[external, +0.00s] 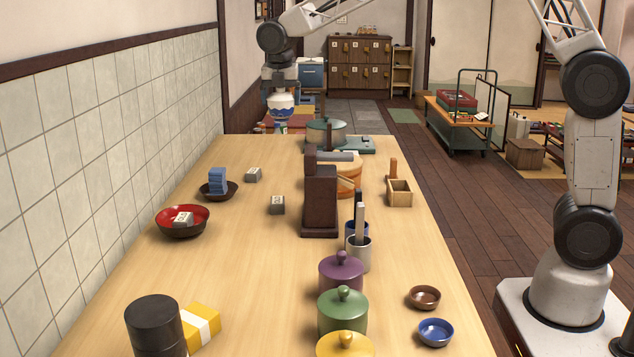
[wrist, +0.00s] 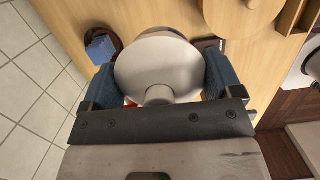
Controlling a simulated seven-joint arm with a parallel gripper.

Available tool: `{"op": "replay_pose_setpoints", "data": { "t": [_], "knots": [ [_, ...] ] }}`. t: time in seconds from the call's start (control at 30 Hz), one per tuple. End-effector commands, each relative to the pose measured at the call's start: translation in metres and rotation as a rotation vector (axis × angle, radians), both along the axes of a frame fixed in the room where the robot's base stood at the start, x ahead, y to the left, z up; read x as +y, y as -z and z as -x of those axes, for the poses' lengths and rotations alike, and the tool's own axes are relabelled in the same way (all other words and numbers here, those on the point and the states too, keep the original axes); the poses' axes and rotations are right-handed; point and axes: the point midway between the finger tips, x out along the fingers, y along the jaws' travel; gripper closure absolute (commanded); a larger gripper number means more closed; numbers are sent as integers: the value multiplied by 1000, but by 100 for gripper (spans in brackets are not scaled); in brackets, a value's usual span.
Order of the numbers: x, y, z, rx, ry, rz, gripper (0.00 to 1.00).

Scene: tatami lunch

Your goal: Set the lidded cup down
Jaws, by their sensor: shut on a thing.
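The lidded cup (external: 281,105) is white with a blue pattern. My gripper (external: 281,92) is shut on it and holds it upright in the air near the far end of the long table (external: 255,245). In the wrist view the pale round lid with its knob (wrist: 158,94) faces the camera. The blue finger pads of my gripper (wrist: 158,75) press on opposite sides of the cup. The cup's underside and the surface directly below it are hidden in the wrist view.
A green lidded pot (external: 326,132) stands at the table's far end. A dark bowl with a blue stack (external: 217,182) and a red-lined bowl (external: 182,222) stand on the left. A dark wooden block stand (external: 320,200) is mid-table. The table's left middle has free room.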

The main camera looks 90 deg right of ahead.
Motion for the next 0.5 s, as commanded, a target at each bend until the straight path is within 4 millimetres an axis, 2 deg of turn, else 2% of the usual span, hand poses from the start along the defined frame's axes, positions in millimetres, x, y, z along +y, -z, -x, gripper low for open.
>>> {"op": "replay_pose_setpoints", "data": {
  "t": [0.27,0.5],
  "knots": [
    [28,-12,17,0,-44,0,74],
    [66,-28,43,-2,-103,-1,74]
  ]
}}
